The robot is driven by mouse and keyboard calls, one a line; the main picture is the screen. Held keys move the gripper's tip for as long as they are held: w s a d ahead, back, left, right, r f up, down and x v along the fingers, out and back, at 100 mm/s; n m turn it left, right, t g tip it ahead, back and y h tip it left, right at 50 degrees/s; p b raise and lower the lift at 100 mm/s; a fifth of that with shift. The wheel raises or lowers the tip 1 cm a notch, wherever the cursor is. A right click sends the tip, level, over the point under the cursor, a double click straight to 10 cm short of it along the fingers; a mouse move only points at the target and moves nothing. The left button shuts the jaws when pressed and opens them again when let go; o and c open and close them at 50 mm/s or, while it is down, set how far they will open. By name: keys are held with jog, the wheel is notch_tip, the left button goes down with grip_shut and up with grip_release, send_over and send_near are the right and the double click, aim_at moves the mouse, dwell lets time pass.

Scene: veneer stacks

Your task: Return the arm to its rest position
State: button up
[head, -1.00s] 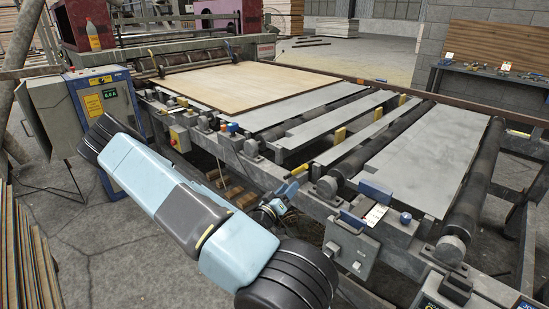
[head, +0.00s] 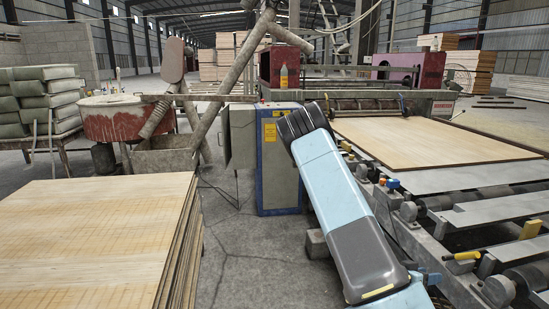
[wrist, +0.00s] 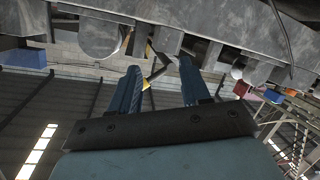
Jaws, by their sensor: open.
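My arm (head: 345,205) rises from the bottom right of the head view to a dark joint near the blue cabinet. It crosses in front of the roller conveyor's near side. My gripper (wrist: 160,70) shows in the wrist view with two blue fingers spread apart and nothing between them. The grey conveyor frame (wrist: 210,22) fills the top of that view, beyond the fingertips. I cannot tell whether the fingertips touch it. In the head view the gripper's fingers cannot be made out clearly.
A veneer stack (head: 85,245) stands at the left. A blue control cabinet (head: 280,165) stands behind my arm. A veneer sheet (head: 420,142) lies on the conveyor (head: 445,222) at the right. Bare concrete floor (head: 250,255) lies between stack and conveyor.

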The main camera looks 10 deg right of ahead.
jog(key=w+a+r+t+y, duration=0.1)
jog(key=w+a+r+y, duration=0.15)
jog(key=a, duration=0.25)
jog(key=w+a+r+n+t+y, duration=0.1)
jog(key=w+a+r+y, duration=0.1)
jog(key=w+a+y, duration=0.3)
jog(key=w+a+r+t+y, duration=0.1)
jog(key=w+a+r+y, duration=0.15)
jog(key=a, duration=0.35)
jog(key=s+a+r+n+t+y, duration=0.1)
jog(key=a+r+n+y, duration=0.15)
jog(key=a+r, duration=0.35)
jog(key=s+a+r+n+y, duration=0.2)
jog(key=a+r+y, duration=0.15)
jog(key=r, duration=0.35)
jog(key=s+a+r+n, duration=0.2)
jog(key=s+r, duration=0.6)
jog(key=s, duration=0.2)
jog(key=s+a+r+n+g+h, duration=0.1)
jog(key=s+a+r+n, duration=0.2)
jog(key=s+r, duration=0.5)
jog(key=shift+s+n, duration=0.35)
jog(key=shift+s, duration=0.55)
jog(key=shift+f, duration=0.1)
